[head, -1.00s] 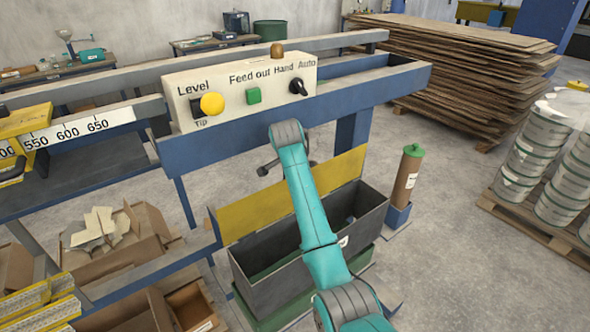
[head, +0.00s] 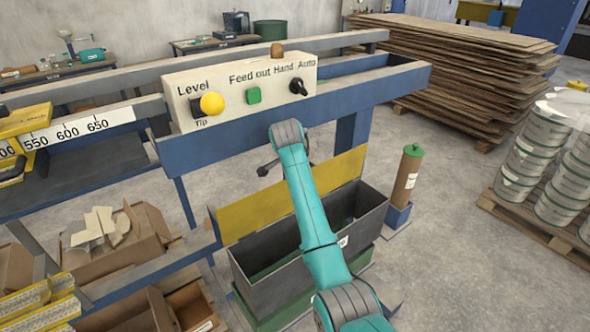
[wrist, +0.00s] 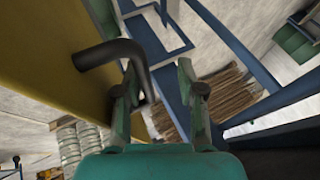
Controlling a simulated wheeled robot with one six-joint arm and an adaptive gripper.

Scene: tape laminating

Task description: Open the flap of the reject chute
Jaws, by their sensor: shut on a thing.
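The yellow flap (head: 255,208) stands up along the back edge of the dark grey chute box (head: 275,292), and the box's top is open. My arm passes in front of the flap's middle and hides part of it. In the wrist view the flap (wrist: 50,65) is a broad yellow panel on the left. A black bent handle (wrist: 110,52) sticks out from it and runs down between the fingers of my gripper (wrist: 158,95). My gripper is shut on this handle. In the head view my arm hides the fingers and their grip.
A blue machine frame with a control panel (head: 245,90) stands behind the chute. A brown cylinder with a green top (head: 407,180) stands at its right. Cardboard boxes (head: 120,240) lie at the left. Floor (head: 440,240) is clear at the right.

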